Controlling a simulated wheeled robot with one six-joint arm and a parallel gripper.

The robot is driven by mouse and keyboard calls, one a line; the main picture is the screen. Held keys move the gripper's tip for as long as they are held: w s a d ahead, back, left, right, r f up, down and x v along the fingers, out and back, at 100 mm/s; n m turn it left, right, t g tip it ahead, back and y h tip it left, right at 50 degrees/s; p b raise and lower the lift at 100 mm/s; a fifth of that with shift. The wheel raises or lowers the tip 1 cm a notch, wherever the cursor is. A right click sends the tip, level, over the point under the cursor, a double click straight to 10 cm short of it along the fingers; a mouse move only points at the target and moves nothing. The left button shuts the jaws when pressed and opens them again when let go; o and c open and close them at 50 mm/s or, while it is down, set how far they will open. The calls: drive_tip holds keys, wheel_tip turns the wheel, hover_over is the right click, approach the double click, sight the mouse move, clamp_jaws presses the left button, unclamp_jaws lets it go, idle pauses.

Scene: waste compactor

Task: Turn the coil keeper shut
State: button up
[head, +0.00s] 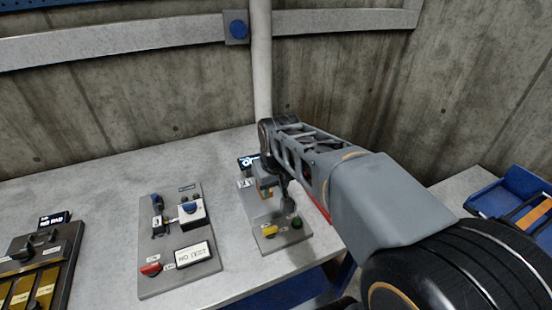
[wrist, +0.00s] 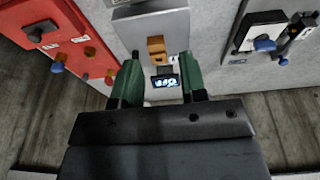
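An orange-brown lever-like piece (wrist: 156,46), which seems to be the coil keeper, sits on a grey unit in the wrist view. A small lit display (wrist: 165,83) beside it appears to read OPEN, upside down. My gripper (wrist: 157,62) is open, its two green fingers apart on either side of the piece. I cannot tell whether either finger touches it. In the head view the orange piece (head: 265,191) is partly hidden by my arm, and the display (head: 248,161) stands behind it. My gripper's fingers (head: 286,192) are mostly hidden there.
A yellow knob (head: 270,230) and a green knob (head: 296,222) sit at the plate's front. A grey panel (head: 152,284) with switches lies to the left. A red panel (wrist: 60,28) with knobs is close on the other side. A pipe (head: 261,60) rises behind the bench.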

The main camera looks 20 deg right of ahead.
drive_tip(key=w+d+r+g+p, duration=0.15)
drive_tip(key=w+d, duration=0.25)
drive_tip(key=w, duration=0.4)
drive_tip(key=w+d+r+g+p, duration=0.1)
drive_tip(key=w+d+r+p, duration=0.15)
drive_tip(key=w+d, duration=0.4)
drive_tip(key=f, duration=0.4)
drive_tip(key=a+f+p, duration=0.1)
drive_tip(key=f, duration=0.4)
drive_tip(key=w+f, duration=0.1)
drive_tip(key=f, duration=0.3)
drive_tip(key=shift+a+f, duration=0.25)
drive_tip(key=shift+f, duration=0.15)
drive_tip(key=shift+w, duration=0.1)
clamp_jaws()
